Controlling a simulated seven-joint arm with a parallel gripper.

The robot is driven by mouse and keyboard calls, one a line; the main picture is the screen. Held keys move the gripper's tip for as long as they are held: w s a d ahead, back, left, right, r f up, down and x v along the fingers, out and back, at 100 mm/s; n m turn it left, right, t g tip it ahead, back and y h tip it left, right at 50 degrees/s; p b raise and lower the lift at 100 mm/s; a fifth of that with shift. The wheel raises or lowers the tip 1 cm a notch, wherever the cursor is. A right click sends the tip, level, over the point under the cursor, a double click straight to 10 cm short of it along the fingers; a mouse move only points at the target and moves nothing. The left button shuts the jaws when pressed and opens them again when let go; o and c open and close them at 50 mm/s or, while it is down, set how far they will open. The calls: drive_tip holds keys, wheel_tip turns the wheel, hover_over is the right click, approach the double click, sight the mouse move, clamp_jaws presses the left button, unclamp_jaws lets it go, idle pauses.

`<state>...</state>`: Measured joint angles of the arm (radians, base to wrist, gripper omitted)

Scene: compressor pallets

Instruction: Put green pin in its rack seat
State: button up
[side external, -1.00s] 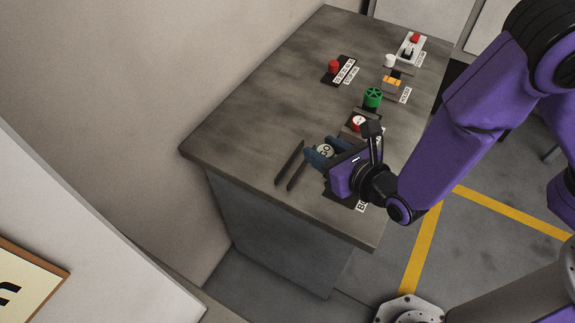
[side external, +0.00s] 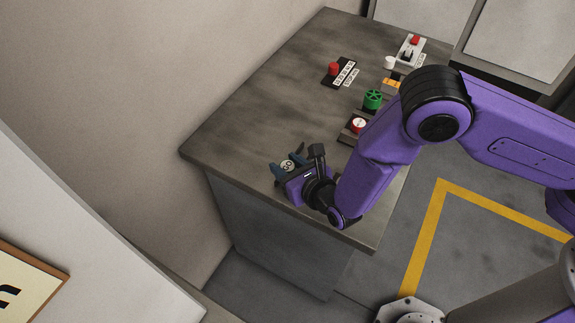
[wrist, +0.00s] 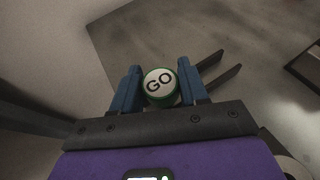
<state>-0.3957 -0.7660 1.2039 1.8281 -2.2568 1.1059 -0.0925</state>
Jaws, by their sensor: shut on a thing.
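The green pin (wrist: 160,86) has a round white cap marked GO and a green rim. It sits between the two blue fingers of my gripper (wrist: 160,88), which is shut on it. In the side external view the white cap (side external: 287,165) shows between the fingers, near the left front edge of the bench. Two dark parallel bars (wrist: 223,78), possibly the rack, lie just right of the pin in the wrist view and pass partly behind the right finger. The pin's lower end and any seat are hidden.
On the bench (side external: 240,130) stand a red button on a labelled plate (side external: 334,69), a green wheel knob (side external: 373,99), a red-and-white gauge (side external: 358,125) and a red-topped switch (side external: 413,42). A wall rises at the left. The bench's left middle is clear.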

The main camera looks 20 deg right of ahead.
drive_tip(key=shift+f, duration=0.25)
drive_tip(key=o, duration=1.1)
drive_tip(key=shift+c, duration=0.2)
drive_tip(key=shift+r, duration=0.1)
drive_tip(key=v, duration=1.2)
